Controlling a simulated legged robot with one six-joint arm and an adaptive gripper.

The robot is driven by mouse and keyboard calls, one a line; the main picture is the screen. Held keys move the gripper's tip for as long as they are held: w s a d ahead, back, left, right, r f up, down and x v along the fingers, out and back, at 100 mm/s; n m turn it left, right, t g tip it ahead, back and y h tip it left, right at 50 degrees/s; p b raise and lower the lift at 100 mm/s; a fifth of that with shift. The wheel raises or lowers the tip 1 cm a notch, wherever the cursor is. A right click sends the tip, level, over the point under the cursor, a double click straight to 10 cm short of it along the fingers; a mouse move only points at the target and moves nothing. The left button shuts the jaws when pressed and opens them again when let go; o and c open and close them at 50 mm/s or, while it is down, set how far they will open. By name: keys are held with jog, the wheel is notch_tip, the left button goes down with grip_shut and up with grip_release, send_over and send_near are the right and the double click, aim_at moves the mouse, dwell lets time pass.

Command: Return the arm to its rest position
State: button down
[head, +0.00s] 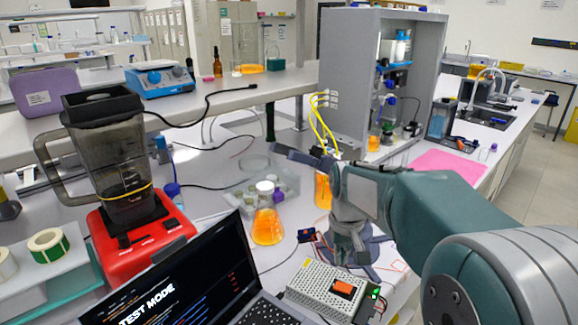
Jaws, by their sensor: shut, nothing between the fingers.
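My arm (430,210) reaches in from the lower right and stretches out over the bench. My gripper (300,158) is at its far end, dark and seen small from behind. It is shut and empty, in front of the grey cabinet's lower left side. An orange-filled flask (267,226) with a white cap stands on the bench below and left of the gripper. Another orange vessel (322,190) is just below the gripper, partly hidden by my arm. I cannot tell the gap between them.
A red-based blender (140,240) stands at left and an open laptop (185,285) in front. A metal power supply (325,288) sits near the front edge. A grey cabinet (345,80) with yellow tubes rises behind the gripper. A pink sheet (448,168) lies at right.

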jog(key=s+r+t, duration=0.2)
jog(key=s, duration=0.8)
jog(key=s+r+m+t, duration=0.1)
jog(key=s+r+t, duration=0.1)
jog(key=s, duration=0.9)
jog(key=shift+a+r+t, duration=0.2)
jog(key=shift+r+t, duration=0.2)
jog(key=shift+t, duration=0.3)
